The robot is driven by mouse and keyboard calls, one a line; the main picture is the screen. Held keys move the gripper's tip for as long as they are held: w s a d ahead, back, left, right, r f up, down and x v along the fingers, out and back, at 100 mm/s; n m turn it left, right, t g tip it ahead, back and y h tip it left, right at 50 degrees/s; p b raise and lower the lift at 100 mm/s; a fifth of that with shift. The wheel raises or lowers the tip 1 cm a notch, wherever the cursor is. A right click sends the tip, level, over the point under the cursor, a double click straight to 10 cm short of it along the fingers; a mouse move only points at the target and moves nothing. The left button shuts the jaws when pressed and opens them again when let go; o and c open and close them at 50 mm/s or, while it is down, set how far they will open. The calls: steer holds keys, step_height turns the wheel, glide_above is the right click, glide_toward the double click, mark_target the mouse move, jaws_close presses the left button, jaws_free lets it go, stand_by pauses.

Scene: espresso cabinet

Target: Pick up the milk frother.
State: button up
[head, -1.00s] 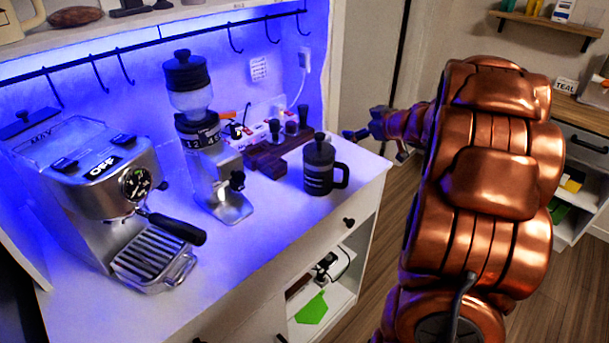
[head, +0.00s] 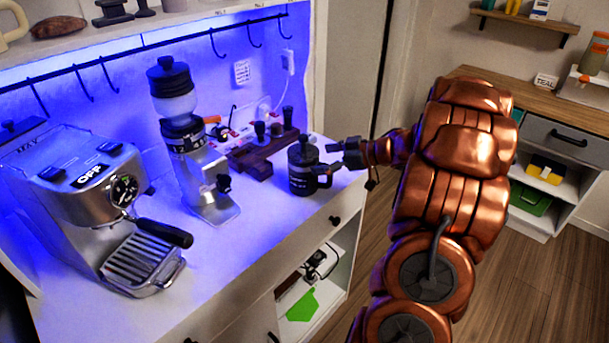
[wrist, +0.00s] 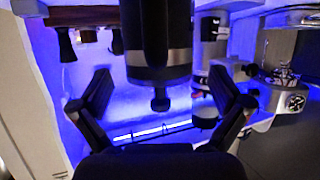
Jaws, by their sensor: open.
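The milk frother, which I take to be the black lidded jug with a knob on top (head: 302,168), stands upright on the white counter near its right end. Its handle is on the right side. My gripper (head: 334,157) is open and close to its right side, near the handle. In the wrist view the frother (wrist: 157,35) appears upside down, its knob pointing down, and lies between the lines of the two spread fingers of my gripper (wrist: 162,88). Neither finger visibly grips it. Whether a finger touches the handle, I cannot tell.
A coffee grinder (head: 190,150) and an espresso machine (head: 85,195) stand to the left. A dark wooden stand with tampers (head: 262,155) is just behind the frother. Hooks hang from a rail above. The counter (head: 260,225) in front is clear.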

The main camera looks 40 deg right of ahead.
mark_target(305, 149)
steer(key=shift+r+p+x, duration=0.2)
steer(key=shift+p+x, duration=0.25)
steer(key=shift+x, duration=0.5)
steer(key=shift+r+p+x, duration=0.15)
steer(key=shift+p+x, duration=0.25)
steer(key=shift+x, duration=1.35)
steer(key=c, duration=1.6)
steer(key=shift+d+r, duration=0.1)
steer(key=shift+r+b, duration=0.5)
steer(key=shift+r, duration=0.9)
steer(key=shift+s+r, duration=0.2)
steer(key=shift+r, duration=0.05)
steer(key=s+a+b, duration=0.1)
steer(key=s+a, duration=0.1)
steer(key=s, duration=0.2)
steer(key=s+a+r+b, duration=0.1)
steer(key=s+a+b, duration=0.1)
steer(key=s, duration=0.3)
steer(key=s+a+b, duration=0.1)
steer(key=s+a, duration=0.1)
steer(key=s, duration=0.3)
steer(key=shift+s+a+r, duration=0.1)
steer(key=shift+a+r, duration=0.15)
